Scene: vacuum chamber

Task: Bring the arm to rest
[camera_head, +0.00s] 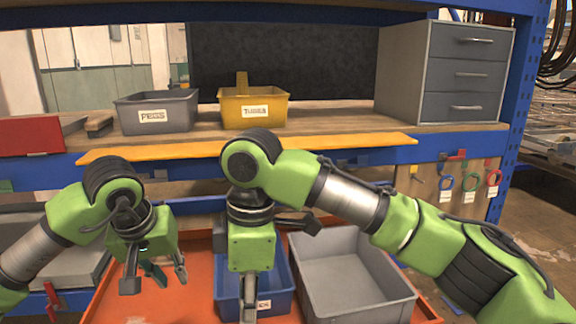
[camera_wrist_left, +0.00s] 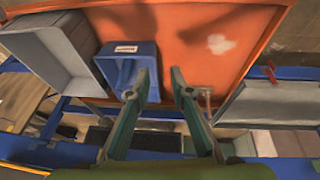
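My left gripper (camera_head: 156,283) hangs over the left part of the orange tray (camera_head: 198,262), fingers pointing down. In the left wrist view its two fingers (camera_wrist_left: 160,76) stand apart with nothing between them. My right gripper (camera_head: 248,302) points down over the blue bin (camera_head: 281,301); the wrist and arm hide much of it, and its finger opening is not clear. The blue bin also shows in the left wrist view (camera_wrist_left: 112,62), left of the left fingers, with a white label.
A grey bin (camera_head: 350,262) stands right of the blue bin. A grey bin (camera_head: 155,112) and a yellow bin (camera_head: 252,108) sit on the shelf behind, near a drawer cabinet (camera_head: 465,72). Blue rack posts (camera_head: 522,95) stand at right. Tools hang below the shelf.

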